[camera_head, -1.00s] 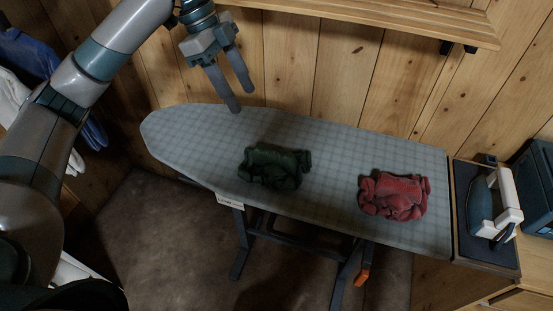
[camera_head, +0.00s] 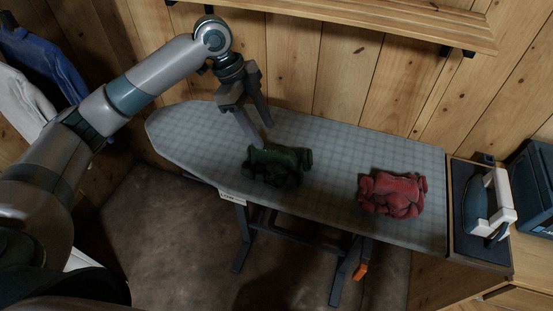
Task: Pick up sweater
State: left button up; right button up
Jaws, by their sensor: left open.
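A dark green crumpled garment (camera_head: 276,167) lies near the middle of the ironing board (camera_head: 190,145). A red crumpled garment (camera_head: 392,194) lies towards the board's right end. Which one is the sweater I cannot tell by shape. My left gripper (camera_head: 262,133) is open and empty, fingers pointing down, just above and behind the green garment's left part. Whether a fingertip touches the cloth I cannot tell. My right gripper is not in view.
An iron (camera_head: 490,204) stands on a rest at the board's right end, with a dark blue box (camera_head: 534,185) beyond it. A wooden shelf (camera_head: 360,22) runs along the wall above. Blue and white clothes hang at the left.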

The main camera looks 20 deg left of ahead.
aim_at(275, 146)
pick_arm(q)
jog(key=shift+x, duration=0.8)
jog(key=shift+d+f+p, duration=0.2)
jog(key=shift+p, duration=0.15)
jog(key=x, duration=0.1)
jog(key=p+x, duration=0.2)
jog(key=x, duration=0.1)
jog(key=shift+w+d+r, duration=0.15)
jog(key=shift+w+d, duration=0.05)
jog(key=shift+w, duration=0.1)
jog(key=shift+d+f, duration=0.1)
jog(key=shift+f, duration=0.3)
grip_shut()
